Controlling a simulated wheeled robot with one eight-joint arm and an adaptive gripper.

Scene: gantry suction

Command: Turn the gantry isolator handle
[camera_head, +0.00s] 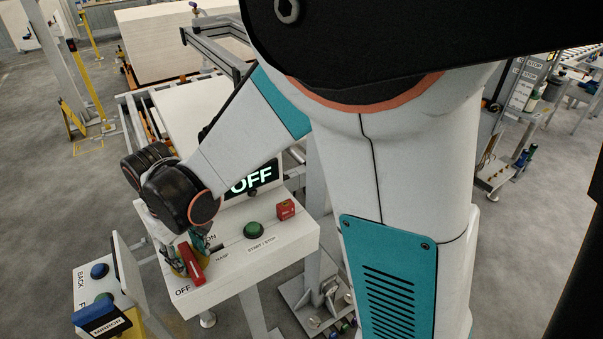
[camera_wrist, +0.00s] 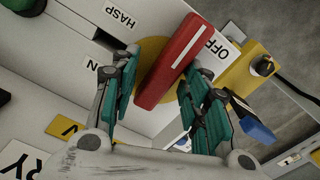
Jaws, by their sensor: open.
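The red isolator handle (camera_head: 192,262) sits on the white control box (camera_head: 215,285), near the OFF label at its front left corner. In the wrist view the red handle (camera_wrist: 172,62) carries a white line and stands on a yellow round plate (camera_wrist: 150,56), its line running toward the OFF label (camera_wrist: 211,50). My gripper (camera_wrist: 157,65) is open, with one green-padded finger on each side of the handle. Whether the pads touch it cannot be told. In the head view my wrist hides part of the handle and the ON label.
A green START / STOP button (camera_head: 253,230), a red block (camera_head: 286,208) and a display reading OFF (camera_head: 252,178) are on the control box. A smaller box with blue and green buttons (camera_head: 98,271) stands close at the left. Open floor lies further left.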

